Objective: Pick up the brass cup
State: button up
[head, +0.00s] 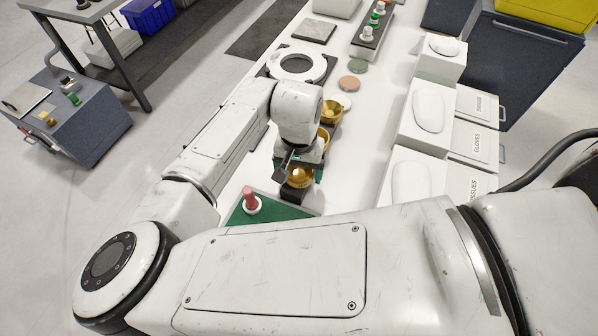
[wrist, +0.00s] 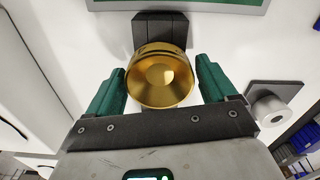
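A brass cup (wrist: 161,78) sits between the two green fingers of my gripper (wrist: 162,82) in the wrist view, its round mouth facing the camera. A narrow gap shows on each side, so the fingers look open and apart from it. A dark block (wrist: 160,28) shows behind the cup. In the head view the cup (head: 300,178) is just below my gripper (head: 299,171), partly hidden by it. Two more brass-coloured vessels, one near (head: 323,137) and one farther off (head: 331,112), stand in line beyond it, partly hidden by my arm.
A green mat (head: 238,217) with a pink-topped white piece (head: 250,201) lies close to the cup. White boxes (head: 426,107) line the bench's right side. A white ring (head: 297,65) and round discs (head: 349,82) lie farther back. Bare bench (head: 362,150) lies right of the brass vessels.

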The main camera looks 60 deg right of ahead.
jog(key=c, duration=0.8)
jog(key=shift+r, duration=0.15)
jog(key=shift+r, duration=0.55)
jog(key=s+r+b, duration=0.1)
jog(key=s+r, duration=0.3)
jog(key=s+r+b, duration=0.1)
jog(key=s+r, duration=0.2)
jog(key=s, duration=0.2)
jog(key=s+r+b, duration=0.1)
jog(key=s+r, duration=0.3)
jog(key=s, duration=0.1)
jog(key=shift+r, duration=0.35)
